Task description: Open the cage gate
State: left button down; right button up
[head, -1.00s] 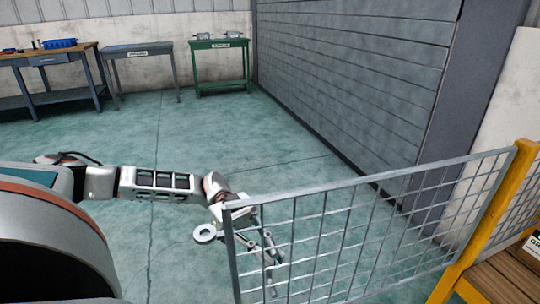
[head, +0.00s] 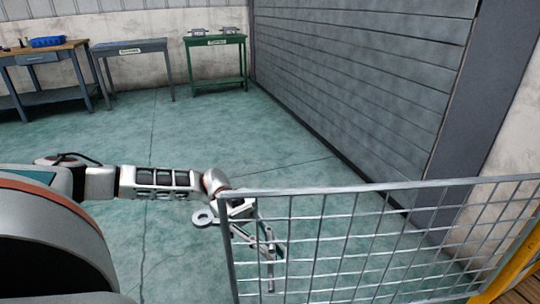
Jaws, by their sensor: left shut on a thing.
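The cage gate (head: 375,190) is a grey metal frame with wire mesh. It spans the lower right of the head view, with its free upright edge (head: 229,250) at the left and its top rail running right. My left gripper (head: 268,258) is at this free end, seen partly through the mesh, and is shut on the gate. The mesh crosses in front of its fingers, so the exact contact is hard to see. A yellow post (head: 522,262) stands at the right, behind the mesh. My right gripper is out of view.
A green table (head: 215,41), a grey table (head: 130,47) and a workbench with a blue bin (head: 47,42) stand along the back wall. A grey slatted wall (head: 350,90) runs along the right. The green floor between is clear.

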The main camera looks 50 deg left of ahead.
pick_arm(q)
jog(key=shift+w+a+f, duration=0.1)
jog(key=shift+w+a, duration=0.05)
jog(key=shift+a, duration=0.2)
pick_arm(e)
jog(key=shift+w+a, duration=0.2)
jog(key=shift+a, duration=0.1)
pick_arm(q)
jog(key=c, duration=2.2)
grip_release()
jog(key=shift+o, duration=0.2)
jog(key=shift+a, duration=0.1)
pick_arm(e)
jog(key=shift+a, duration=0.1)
pick_arm(q)
jog(key=a, duration=1.2)
jog(key=shift+w, duration=0.2)
